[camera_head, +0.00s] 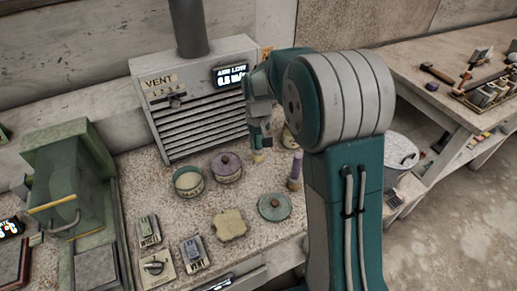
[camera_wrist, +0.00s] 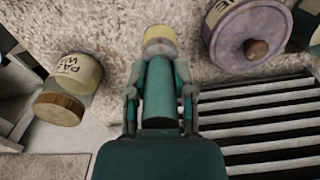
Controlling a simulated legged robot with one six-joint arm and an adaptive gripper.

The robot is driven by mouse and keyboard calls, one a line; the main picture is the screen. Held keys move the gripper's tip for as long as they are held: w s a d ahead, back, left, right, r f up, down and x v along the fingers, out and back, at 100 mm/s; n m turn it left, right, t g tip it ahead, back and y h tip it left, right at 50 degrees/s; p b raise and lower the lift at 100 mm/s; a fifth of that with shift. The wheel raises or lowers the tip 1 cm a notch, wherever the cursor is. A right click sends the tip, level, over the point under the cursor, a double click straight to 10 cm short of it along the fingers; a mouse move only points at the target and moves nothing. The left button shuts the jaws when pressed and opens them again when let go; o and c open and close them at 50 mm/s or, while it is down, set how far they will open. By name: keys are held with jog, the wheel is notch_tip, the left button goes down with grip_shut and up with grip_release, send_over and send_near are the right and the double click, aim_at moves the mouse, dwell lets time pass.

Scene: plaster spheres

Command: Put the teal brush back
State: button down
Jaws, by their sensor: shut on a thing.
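My gripper (camera_wrist: 160,103) is shut on the teal brush (camera_wrist: 158,90), its fingers on both sides of the teal handle. The brush's cream bristle end points away from my wrist. In the head view my gripper (camera_head: 258,138) is in front of the vent unit's right side, and the pale brush tip (camera_head: 257,157) shows below it, close above or at the bench top; I cannot tell if it touches. An open teal pot (camera_head: 188,184) stands on the bench to the left. A teal lid (camera_head: 274,207) with a knob lies nearer. A purple brush (camera_head: 295,171) stands upright to the right.
A lidded purple pot (camera_head: 227,167) stands beside the teal pot; its lid (camera_wrist: 250,32) shows at the wrist view's upper right. A labelled jar (camera_wrist: 70,90) is left there. The vent unit (camera_head: 200,120) stands behind. A pale sponge-like piece (camera_head: 230,225) lies in front.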

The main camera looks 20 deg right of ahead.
aim_at(259, 149)
jog(key=f, duration=0.3)
jog(key=shift+w+d+f, duration=0.1)
jog(key=shift+w+f, duration=0.1)
jog(key=shift+d, duration=0.2)
jog(key=shift+f, duration=0.15)
jog(key=shift+c, duration=2.3)
grip_release()
jog(key=shift+a, duration=0.2)
